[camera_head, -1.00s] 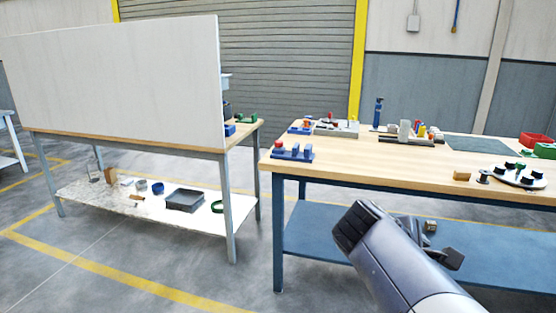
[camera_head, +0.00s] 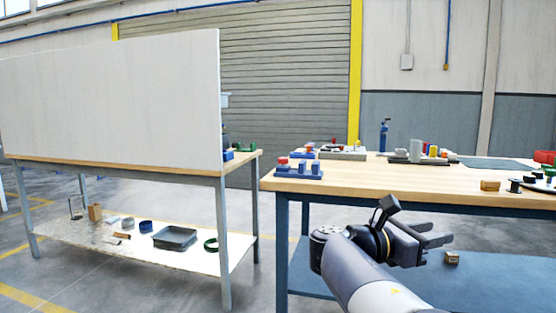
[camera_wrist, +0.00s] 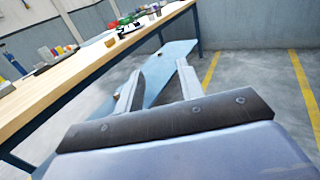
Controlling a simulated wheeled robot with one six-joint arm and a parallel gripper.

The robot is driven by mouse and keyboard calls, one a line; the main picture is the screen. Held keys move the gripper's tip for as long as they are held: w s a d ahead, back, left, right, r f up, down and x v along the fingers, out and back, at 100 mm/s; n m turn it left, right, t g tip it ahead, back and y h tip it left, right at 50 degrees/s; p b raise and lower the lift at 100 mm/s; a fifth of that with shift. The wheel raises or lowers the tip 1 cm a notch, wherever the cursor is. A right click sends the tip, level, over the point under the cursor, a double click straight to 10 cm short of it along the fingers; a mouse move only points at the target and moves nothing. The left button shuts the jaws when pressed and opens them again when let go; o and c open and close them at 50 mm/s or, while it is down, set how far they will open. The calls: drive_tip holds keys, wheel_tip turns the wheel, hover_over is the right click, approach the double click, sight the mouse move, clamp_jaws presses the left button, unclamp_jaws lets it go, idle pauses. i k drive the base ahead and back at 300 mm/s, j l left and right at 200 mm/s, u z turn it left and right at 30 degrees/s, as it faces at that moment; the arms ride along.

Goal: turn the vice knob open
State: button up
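The vice knob cannot be picked out with certainty at this size. A blue fixture with a red top (camera_head: 298,168) sits at the near left corner of the wooden workbench (camera_head: 350,180). A grey upright block on a dark base (camera_head: 416,152) stands farther back, with small coloured parts beside it. My gripper (camera_head: 443,232) is in front of the bench, below its top and over the blue lower shelf in the picture. In the wrist view, my gripper's two fingers (camera_wrist: 158,67) are apart with nothing between them.
A small tan box (camera_head: 451,258) lies on the blue lower shelf (camera_head: 490,275). A second table (camera_head: 240,160) with a tall white panel (camera_head: 110,95) stands at left. A blue bottle-like object (camera_head: 384,135) stands at the bench's back. The bench's front middle is clear.

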sight(283, 161)
drive_tip(key=i+j+z, duration=0.25)
drive_tip(key=i+j, duration=2)
